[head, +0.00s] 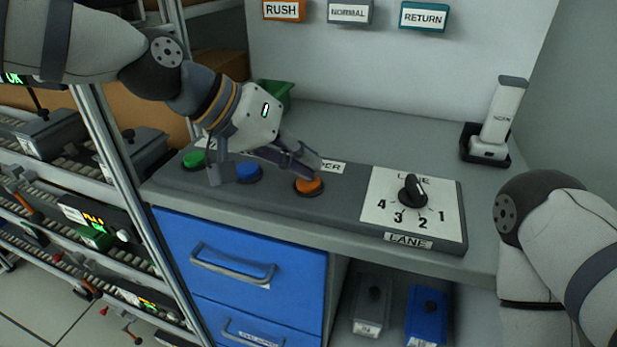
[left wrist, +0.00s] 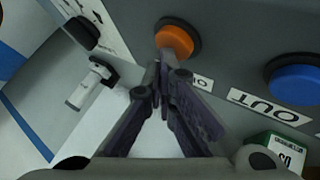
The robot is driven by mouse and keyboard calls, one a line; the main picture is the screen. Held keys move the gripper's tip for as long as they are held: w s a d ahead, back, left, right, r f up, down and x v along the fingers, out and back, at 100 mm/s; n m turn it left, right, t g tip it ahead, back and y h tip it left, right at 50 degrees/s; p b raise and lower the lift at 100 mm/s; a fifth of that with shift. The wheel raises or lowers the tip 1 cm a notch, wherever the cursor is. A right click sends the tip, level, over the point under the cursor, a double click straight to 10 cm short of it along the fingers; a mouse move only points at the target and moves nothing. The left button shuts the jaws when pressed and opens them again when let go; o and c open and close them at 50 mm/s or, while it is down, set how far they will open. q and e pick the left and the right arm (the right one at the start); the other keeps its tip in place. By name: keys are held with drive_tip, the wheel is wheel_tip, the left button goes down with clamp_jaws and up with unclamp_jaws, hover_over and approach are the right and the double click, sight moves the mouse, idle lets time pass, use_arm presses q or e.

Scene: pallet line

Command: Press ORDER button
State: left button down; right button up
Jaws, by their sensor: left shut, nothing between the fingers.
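The orange button (head: 309,185) sits on the grey control panel, in front of a label partly hidden by my gripper, its visible end reading "DER". My left gripper (head: 312,168) is shut and empty, its fingertips at or just above the orange button. In the left wrist view the orange button (left wrist: 176,41) lies just beyond the closed fingertips (left wrist: 165,68); I cannot tell whether they touch it. My right gripper is not in view; only my right arm shows at the right.
A blue button (head: 248,172) and a green button (head: 194,160) stand left on the panel. A lane dial (head: 413,191) is at the right. A scanner in a black holder (head: 484,155) stands at the back right. Blue drawers (head: 240,262) are below the counter.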

use_arm(q)
drive_tip(key=shift+r, duration=0.7)
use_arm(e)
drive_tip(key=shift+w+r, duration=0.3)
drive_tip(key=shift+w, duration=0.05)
use_arm(q)
drive_tip(key=shift+r, duration=0.1)
